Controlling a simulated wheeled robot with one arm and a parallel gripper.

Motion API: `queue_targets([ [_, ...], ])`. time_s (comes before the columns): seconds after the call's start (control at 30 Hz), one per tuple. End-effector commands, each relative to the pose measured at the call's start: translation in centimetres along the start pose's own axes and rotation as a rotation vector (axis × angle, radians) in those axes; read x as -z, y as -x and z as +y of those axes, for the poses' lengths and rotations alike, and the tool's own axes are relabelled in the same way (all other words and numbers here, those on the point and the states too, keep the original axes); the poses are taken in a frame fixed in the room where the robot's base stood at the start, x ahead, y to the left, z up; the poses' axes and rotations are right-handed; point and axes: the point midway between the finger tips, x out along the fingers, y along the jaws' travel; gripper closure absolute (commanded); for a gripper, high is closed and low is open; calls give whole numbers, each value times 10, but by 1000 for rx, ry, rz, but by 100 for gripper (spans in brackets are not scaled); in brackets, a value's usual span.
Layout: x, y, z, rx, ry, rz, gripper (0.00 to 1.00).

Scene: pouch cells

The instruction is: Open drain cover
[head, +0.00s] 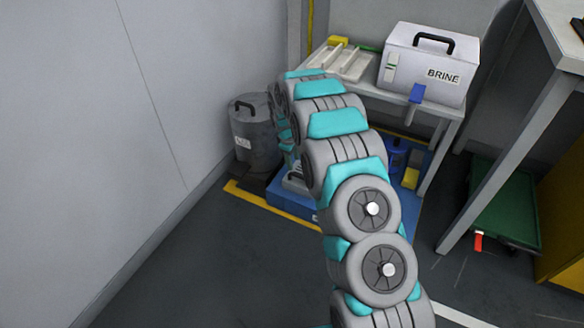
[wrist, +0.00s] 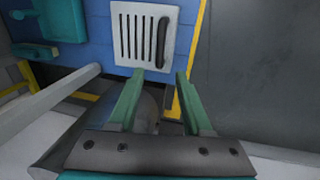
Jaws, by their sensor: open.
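The drain cover (wrist: 126,45) is a pale slotted plate with a dark bar handle (wrist: 163,42) along its right side. It lies flat on a blue base (wrist: 99,18) at the top middle of the wrist view. My gripper (wrist: 160,75) is open, with its two green fingers just below the cover's lower edge in the picture and nothing seen between the tips. The handle lies ahead, between the lines of the two fingers. I cannot tell the height gap. In the head view, my arm hides most of the cover and the gripper.
A grey lidded bucket (head: 254,134) stands by the wall, left of my arm. A bench behind bears a white BRINE box (head: 428,66) and a ribbed tray (head: 342,62). A green cart (head: 510,212) stands under the right table. Dark floor at front left is clear.

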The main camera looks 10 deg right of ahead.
Motion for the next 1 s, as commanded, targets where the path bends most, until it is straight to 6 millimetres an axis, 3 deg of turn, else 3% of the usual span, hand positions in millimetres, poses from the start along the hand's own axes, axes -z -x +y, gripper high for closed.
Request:
queue_targets([
  [0.27,1,-18,0,1,5,-1,51],
  [0.7,1,-77,0,0,4,0,51],
  [1.0,1,-81,0,-1,4,1,51],
])
